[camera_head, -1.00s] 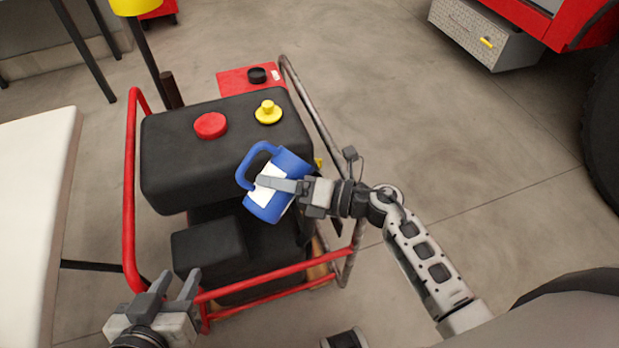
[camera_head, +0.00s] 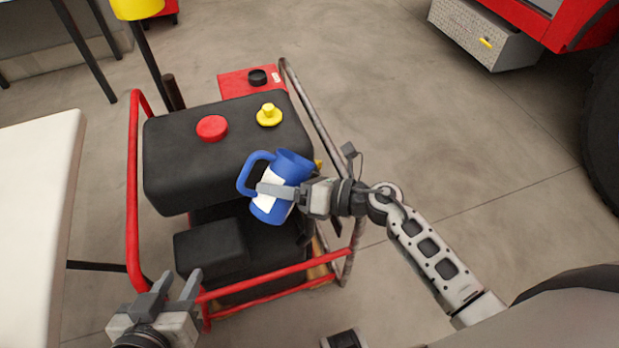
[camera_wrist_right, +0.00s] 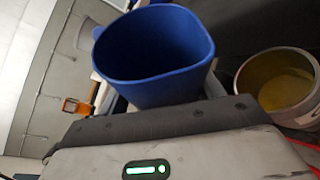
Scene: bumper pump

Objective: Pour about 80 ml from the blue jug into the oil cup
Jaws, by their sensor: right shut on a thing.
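The blue jug (camera_head: 290,168), with a white label and a handle on its left, is in the head view, held above the black machine and leaning. My right gripper (camera_head: 268,189) is shut on it from the right. In the right wrist view the jug (camera_wrist_right: 155,55) shows its open mouth; I cannot make out liquid inside. A round cup with a yellow inside (camera_wrist_right: 281,84), probably the oil cup, is right of the jug there, apart from it in the picture. I cannot identify it in the head view. My left gripper (camera_head: 176,282) is open and empty at the lower left.
The black machine (camera_head: 165,165) has a red cap (camera_head: 212,128), a yellow knob (camera_head: 269,115) and a red tube frame (camera_head: 132,200) around it. A pale tabletop (camera_head: 35,220) is at the left. Open floor (camera_head: 450,130) lies to the right.

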